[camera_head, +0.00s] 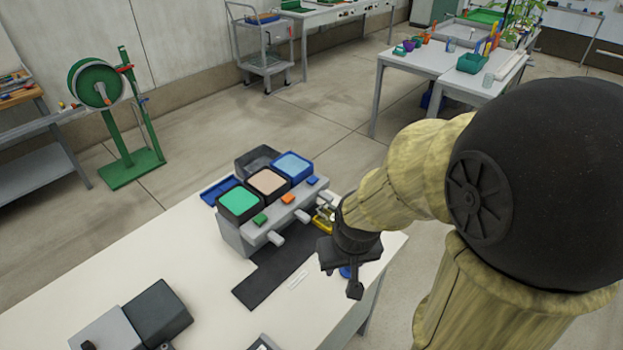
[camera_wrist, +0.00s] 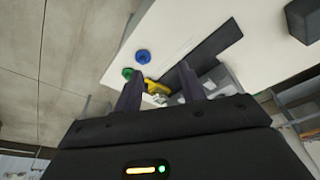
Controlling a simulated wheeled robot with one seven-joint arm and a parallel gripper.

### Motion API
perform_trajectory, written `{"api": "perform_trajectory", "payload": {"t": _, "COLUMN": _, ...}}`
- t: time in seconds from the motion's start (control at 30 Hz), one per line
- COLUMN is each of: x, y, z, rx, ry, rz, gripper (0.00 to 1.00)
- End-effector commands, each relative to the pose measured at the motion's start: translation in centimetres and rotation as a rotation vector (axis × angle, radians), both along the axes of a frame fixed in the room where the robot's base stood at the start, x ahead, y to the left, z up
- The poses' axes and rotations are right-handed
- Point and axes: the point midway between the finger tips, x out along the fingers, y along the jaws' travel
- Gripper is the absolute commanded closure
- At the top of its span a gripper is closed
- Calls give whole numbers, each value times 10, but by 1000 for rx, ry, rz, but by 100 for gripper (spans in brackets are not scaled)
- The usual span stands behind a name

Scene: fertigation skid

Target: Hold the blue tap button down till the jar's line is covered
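The blue tap button (camera_head: 312,180) is on the sloped front of the grey dispenser (camera_head: 233,238), below the blue-topped tank (camera_head: 292,166), at the right end of the row. My gripper (camera_head: 340,279) is to the right of and nearer than that button, apart from it, over the table's right end. In the wrist view its two fingers (camera_wrist: 159,70) stand apart with nothing held between them. A yellow piece (camera_head: 322,227) lies by the right spout; it also shows beyond the fingers in the wrist view (camera_wrist: 157,87). I cannot make out the jar or its line clearly; my wrist partly covers that area.
Orange (camera_head: 288,198) and green (camera_head: 260,219) buttons sit left of the blue one, with spouts below. A dark mat (camera_head: 265,281) lies in front. A blue round piece (camera_wrist: 143,56) and a green one (camera_wrist: 127,73) lie near the table edge. Dark and grey boxes (camera_head: 158,312) stand front left.

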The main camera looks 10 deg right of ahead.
Motion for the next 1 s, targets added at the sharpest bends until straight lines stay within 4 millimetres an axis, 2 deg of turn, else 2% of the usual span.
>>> {"api": "perform_trajectory", "payload": {"t": 0.2, "x": 0, "y": 0, "z": 0, "rx": 0, "ry": 0, "rz": 0, "gripper": 60}}
{"api": "perform_trajectory", "payload": {"t": 0.4, "x": 0, "y": 0, "z": 0, "rx": 0, "ry": 0, "rz": 0, "gripper": 99}}
{"api": "perform_trajectory", "payload": {"t": 1.0, "x": 0, "y": 0, "z": 0, "rx": 0, "ry": 0, "rz": 0, "gripper": 100}}
